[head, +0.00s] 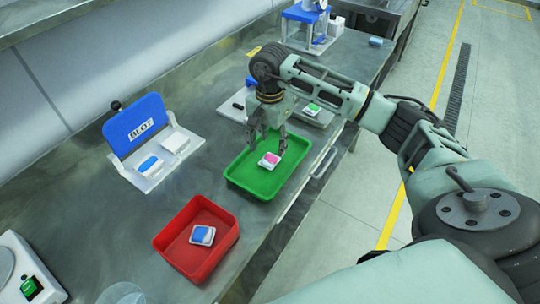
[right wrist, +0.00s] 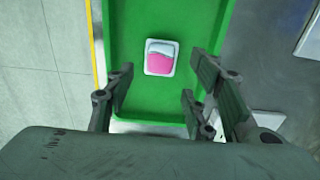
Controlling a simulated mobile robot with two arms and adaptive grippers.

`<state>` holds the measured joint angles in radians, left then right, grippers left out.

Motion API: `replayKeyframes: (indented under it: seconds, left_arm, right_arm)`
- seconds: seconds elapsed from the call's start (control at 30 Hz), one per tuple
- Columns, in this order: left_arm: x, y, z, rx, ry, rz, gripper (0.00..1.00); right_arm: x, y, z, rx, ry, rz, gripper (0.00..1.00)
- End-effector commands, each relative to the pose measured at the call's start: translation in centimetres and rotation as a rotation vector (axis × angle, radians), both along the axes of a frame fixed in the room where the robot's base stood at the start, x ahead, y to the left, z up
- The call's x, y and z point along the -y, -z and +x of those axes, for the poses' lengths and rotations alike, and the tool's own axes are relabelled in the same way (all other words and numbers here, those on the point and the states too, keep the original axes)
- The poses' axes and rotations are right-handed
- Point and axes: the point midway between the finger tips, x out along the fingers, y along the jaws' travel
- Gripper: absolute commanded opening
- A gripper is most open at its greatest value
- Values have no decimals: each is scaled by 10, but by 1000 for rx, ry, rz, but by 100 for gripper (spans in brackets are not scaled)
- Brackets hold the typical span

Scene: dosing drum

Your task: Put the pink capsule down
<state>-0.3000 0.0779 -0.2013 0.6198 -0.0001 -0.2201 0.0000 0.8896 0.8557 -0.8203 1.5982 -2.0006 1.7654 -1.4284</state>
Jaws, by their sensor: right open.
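The pink capsule (head: 269,159) lies in the green tray (head: 241,180), on a small white square base. In the right wrist view the pink capsule (right wrist: 160,58) rests on the floor of the green tray (right wrist: 125,45), apart from the fingers. My right gripper (head: 268,140) is over the tray, just above and behind the capsule. Its fingers are spread, open and empty; they also show in the right wrist view (right wrist: 160,90). My left gripper is not in view.
A red tray (head: 165,238) holds a blue capsule (head: 202,235). A blue-lidded BLOT station (head: 135,125) stands at the left with another blue item. A pad with a green item (head: 312,107) lies behind my gripper. A round device (head: 25,270) stands at front left.

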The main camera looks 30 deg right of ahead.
Motion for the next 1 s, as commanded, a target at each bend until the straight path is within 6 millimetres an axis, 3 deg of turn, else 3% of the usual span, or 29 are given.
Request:
replayKeyframes:
  seconds: [0.2, 0.37, 1.0]
  left_arm:
    - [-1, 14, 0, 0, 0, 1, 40]
    - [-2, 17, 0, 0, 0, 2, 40]
    - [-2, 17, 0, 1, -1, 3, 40]
  right_arm:
    - [0, -42, 0, 3, -1, 0, 49]
    - [0, -59, 0, 1, 0, 0, 49]
    - [0, -64, 0, -1, 0, 1, 49]
